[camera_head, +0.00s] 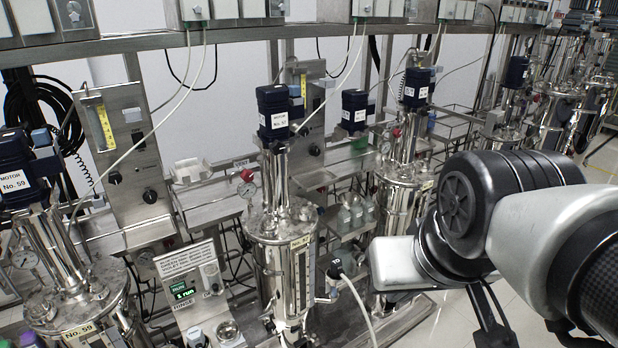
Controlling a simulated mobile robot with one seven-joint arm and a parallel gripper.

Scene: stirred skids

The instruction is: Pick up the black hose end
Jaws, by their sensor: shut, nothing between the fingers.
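The black hose end (334,268) shows below the middle of the picture, just right of the middle steel vessel (285,255). It is a small dark fitting on a pale hose (357,298) that curves down to the bottom edge. I cannot tell what the fitting rests on or is fixed to. My arm comes in from the right, and its pale front part is to the right of the hose end, with an apparent gap between them. I cannot make out my gripper's fingers.
A vessel marked No.59 (75,305) stands at left, and a steel vessel (403,195) stands behind my arm. A rinse panel (192,280) is left of the middle vessel. Pale cables hang from above. Bare floor (440,322) shows at lower right.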

